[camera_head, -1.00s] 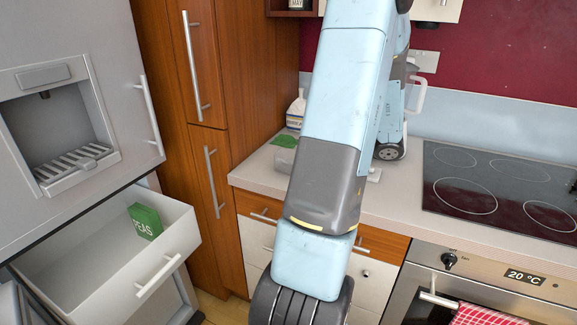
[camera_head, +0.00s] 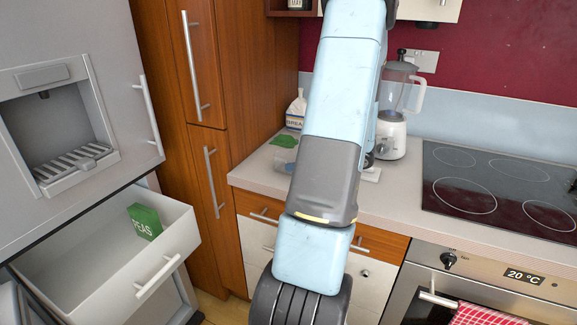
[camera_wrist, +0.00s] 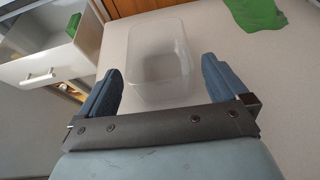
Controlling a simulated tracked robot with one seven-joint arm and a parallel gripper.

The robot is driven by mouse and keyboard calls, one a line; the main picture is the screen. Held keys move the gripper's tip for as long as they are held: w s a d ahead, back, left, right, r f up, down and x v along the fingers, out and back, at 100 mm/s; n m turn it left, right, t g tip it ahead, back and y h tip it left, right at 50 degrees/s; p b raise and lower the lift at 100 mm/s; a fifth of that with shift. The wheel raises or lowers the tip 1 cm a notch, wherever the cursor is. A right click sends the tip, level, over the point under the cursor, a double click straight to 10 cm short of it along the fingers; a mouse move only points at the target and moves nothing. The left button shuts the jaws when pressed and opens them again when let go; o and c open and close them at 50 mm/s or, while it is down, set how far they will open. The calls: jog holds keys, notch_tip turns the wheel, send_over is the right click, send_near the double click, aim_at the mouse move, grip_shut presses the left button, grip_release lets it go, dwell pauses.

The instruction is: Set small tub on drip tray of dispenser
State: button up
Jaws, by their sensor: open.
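The small tub (camera_wrist: 157,45) is a clear, empty, open-topped plastic container on the pale counter in the wrist view. My gripper (camera_wrist: 162,82) is open, with its two blue-grey fingers reaching toward the tub's near end, one to each side. I cannot tell whether a finger touches it. In the head view the tub (camera_head: 286,158) shows only partly beside my arm, and my gripper is hidden behind the arm. The dispenser (camera_head: 50,115) is a recess in the grey fridge door at the left, with a slatted drip tray (camera_head: 76,172) that is empty.
A blender (camera_head: 392,130) and a hob (camera_head: 500,185) stand to the right. An open drawer (camera_head: 115,265) below the dispenser holds a green peas box (camera_head: 145,222).

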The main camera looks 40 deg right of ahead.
aim_at(289, 157)
jog(key=shift+x, duration=2.4)
jog(key=c, duration=1.1)
jog(key=shift+r, duration=0.7)
jog(key=shift+s+a+r, duration=1.2)
jog(key=shift+s+r, duration=0.75)
jog(key=shift+s, duration=0.05)
jog(key=shift+s+a+r, duration=1.2)
jog(key=shift+s+r, duration=0.75)
jog(key=shift+s, duration=0.1)
jog(key=shift+s+a+r, duration=1.2)
jog(key=shift+s+r, duration=0.75)
jog(key=shift+s, duration=0.05)
